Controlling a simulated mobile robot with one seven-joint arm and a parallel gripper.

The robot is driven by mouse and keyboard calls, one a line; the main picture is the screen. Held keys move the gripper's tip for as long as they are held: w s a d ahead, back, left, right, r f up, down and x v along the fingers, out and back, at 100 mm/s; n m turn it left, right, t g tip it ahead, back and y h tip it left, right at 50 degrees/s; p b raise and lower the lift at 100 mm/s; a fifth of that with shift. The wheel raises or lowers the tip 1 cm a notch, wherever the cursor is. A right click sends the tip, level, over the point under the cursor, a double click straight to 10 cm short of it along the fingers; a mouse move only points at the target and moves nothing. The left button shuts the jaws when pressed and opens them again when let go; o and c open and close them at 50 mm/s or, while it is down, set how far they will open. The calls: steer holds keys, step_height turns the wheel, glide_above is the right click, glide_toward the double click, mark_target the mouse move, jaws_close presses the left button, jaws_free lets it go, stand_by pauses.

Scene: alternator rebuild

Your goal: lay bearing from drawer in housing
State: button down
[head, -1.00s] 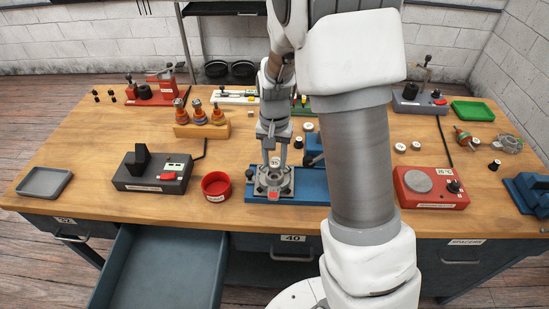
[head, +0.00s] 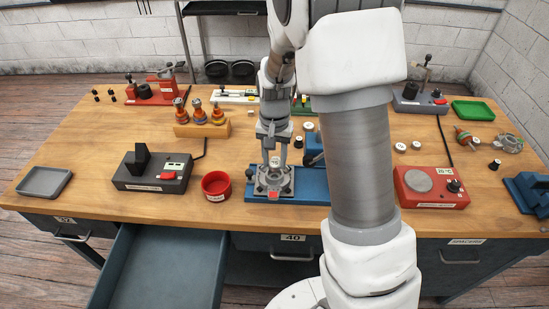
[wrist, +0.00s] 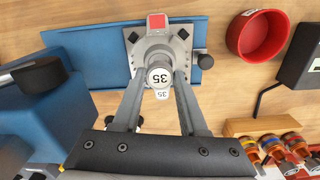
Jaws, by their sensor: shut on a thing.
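The bearing (wrist: 159,77) is a small round part marked 35, held between the fingertips of my gripper (wrist: 160,84). In the head view my gripper (head: 275,163) points straight down over the grey housing (head: 273,187), with the bearing's pale label (head: 275,161) between its fingers. The housing has a red square at its front and sits on a blue fixture plate (head: 315,186); in the wrist view the housing (wrist: 157,42) is partly covered by the bearing. The bearing is close over the housing; I cannot tell whether they touch. The open drawer (head: 160,270) looks empty.
A red bowl (head: 216,186) stands just left of the fixture, and a black device (head: 152,172) is beyond it. A blue block (head: 313,145) rises close to the housing on the right. A red heater (head: 431,187) stands further right.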

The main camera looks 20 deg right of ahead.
steer(key=shift+f, duration=0.15)
steer(key=shift+f+b, duration=0.95)
steer(key=shift+f, duration=0.25)
steer(key=shift+f, duration=0.15)
stand_by(0.5)
steer(key=shift+c, duration=1.8)
jaws_free()
steer(key=shift+r+p, duration=2.85)
steer(key=shift+r, duration=1.2)
